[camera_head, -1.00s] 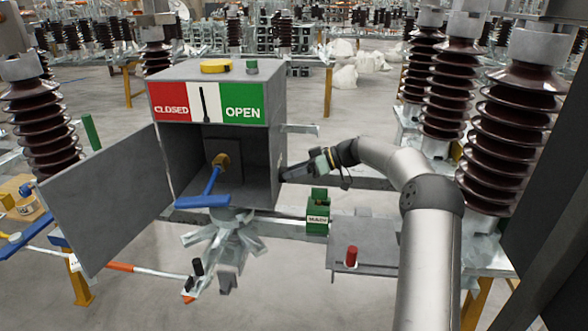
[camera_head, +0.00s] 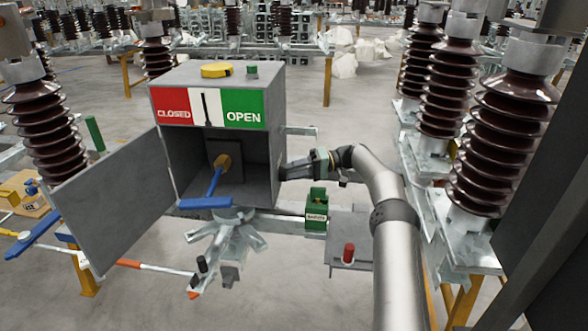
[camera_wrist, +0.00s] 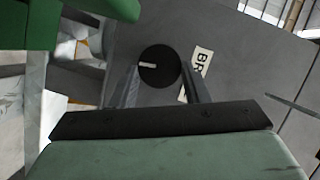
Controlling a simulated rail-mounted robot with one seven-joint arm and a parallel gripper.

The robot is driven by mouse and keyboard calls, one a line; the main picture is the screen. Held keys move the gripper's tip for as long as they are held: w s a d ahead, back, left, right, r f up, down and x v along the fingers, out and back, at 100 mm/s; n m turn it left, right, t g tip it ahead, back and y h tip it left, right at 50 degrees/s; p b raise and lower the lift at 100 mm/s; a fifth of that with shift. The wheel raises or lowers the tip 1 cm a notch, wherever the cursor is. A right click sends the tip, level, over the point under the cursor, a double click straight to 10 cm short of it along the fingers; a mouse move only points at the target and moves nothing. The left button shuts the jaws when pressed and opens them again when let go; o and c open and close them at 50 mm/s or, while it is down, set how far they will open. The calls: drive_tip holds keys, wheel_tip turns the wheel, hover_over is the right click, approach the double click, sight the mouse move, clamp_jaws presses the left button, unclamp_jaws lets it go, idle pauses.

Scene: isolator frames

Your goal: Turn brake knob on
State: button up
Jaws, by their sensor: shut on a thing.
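The brake knob (camera_wrist: 160,66) is a round black knob with a white pointer line, on the grey side wall of the cabinet. In the wrist view the pointer lies nearly level, toward the left. A white label starting "BR" is beside the knob, partly hidden by a finger. My gripper (camera_wrist: 162,84) is shut on the knob, one finger on each side. In the head view my gripper (camera_head: 284,172) reaches the right side of the grey cabinet (camera_head: 275,130), and the knob is hidden there.
The cabinet door (camera_head: 120,205) hangs open to the left. A blue-handled lever (camera_head: 206,203) sticks out of the cabinet front. A green box (camera_head: 316,215) and a red knob on a plate (camera_head: 348,253) are below my arm. Brown insulators (camera_head: 508,140) stand at the right.

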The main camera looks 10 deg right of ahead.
drive_tip(key=m, duration=0.1)
drive_tip(key=m+y+b, duration=0.1)
drive_tip(key=m, duration=0.1)
drive_tip(key=shift+w+f, duration=0.1)
drive_tip(key=shift+f, duration=0.2)
drive_tip(key=shift+f+m+y+b, duration=0.2)
drive_tip(key=shift+m+y+b, duration=0.75)
drive_tip(key=shift+m, duration=1.35)
drive_tip(key=o, duration=1)
